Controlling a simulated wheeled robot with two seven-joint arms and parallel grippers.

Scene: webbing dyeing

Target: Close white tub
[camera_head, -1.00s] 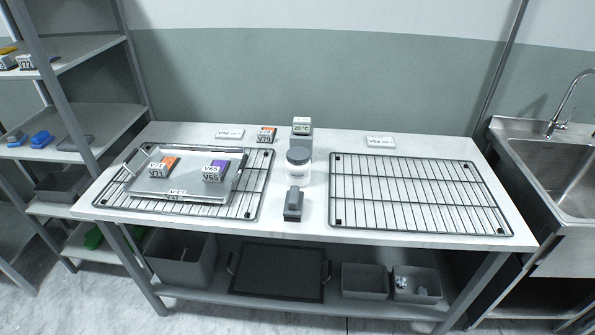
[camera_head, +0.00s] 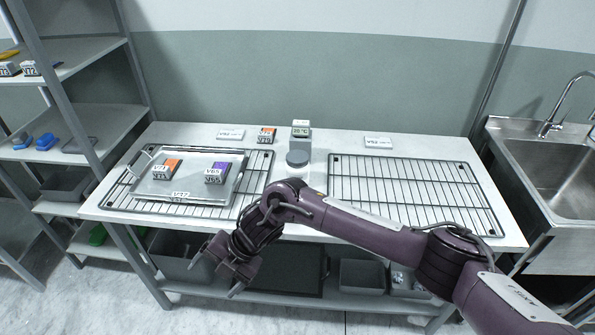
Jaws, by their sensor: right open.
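My right gripper (camera_head: 219,272) is open and empty, in front of the table's front edge, to the left of and nearer than the jar. It touches nothing that I can see. My left gripper is not in view.
A metal tray (camera_head: 200,187) with two labelled blocks lies on the left rack. A second rack (camera_head: 410,195) on the right is empty. A sink (camera_head: 560,175) is at the right.

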